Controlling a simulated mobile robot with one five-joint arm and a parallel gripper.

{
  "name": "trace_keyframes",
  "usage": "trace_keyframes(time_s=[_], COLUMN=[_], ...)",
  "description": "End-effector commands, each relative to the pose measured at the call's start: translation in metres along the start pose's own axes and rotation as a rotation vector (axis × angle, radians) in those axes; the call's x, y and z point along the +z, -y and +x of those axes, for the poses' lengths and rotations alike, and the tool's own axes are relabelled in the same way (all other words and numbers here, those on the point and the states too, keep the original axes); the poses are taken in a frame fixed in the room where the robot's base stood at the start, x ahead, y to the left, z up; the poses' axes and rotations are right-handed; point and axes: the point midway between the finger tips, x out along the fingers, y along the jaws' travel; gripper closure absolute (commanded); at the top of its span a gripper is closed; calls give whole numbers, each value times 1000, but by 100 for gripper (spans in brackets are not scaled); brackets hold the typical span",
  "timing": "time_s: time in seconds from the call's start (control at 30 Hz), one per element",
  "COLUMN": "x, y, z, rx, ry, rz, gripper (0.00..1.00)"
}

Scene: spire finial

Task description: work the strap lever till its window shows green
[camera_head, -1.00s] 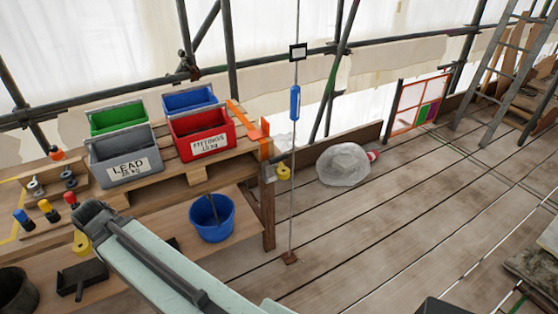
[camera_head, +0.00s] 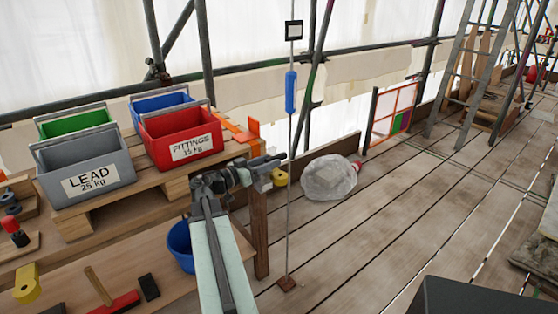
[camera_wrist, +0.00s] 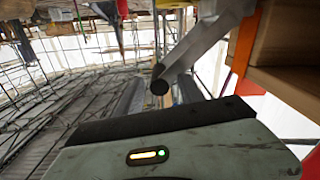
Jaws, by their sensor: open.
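The orange strap (camera_head: 246,132) runs over the right end of the wooden bench, and its edge shows in the wrist view (camera_wrist: 243,45). A grey lever bar with a black round end (camera_wrist: 159,87), which looks like the strap lever, slants down from the upper right in the wrist view. My gripper (camera_head: 270,163) is at the bench's right end, partly covering the lever in the head view. Its jaws (camera_wrist: 158,95) are open, with the lever's black end appearing between them; I cannot tell whether they touch. I cannot make out the lever's window or its colour.
Red (camera_head: 183,138), grey (camera_head: 88,170), green and blue crates stand on the bench. A blue bucket (camera_head: 180,246) is below, beside my arm. A thin upright rod (camera_head: 289,190) and a wrapped bundle (camera_head: 329,177) are to the right. The plank floor further right is mostly clear.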

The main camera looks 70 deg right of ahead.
Motion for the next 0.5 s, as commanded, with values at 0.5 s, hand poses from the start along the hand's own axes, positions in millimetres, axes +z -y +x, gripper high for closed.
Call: trace_keyframes(time_s=[0.5], x=[1], y=[0], z=[52], rx=[1], ry=[2], rz=[-1], gripper=[55])
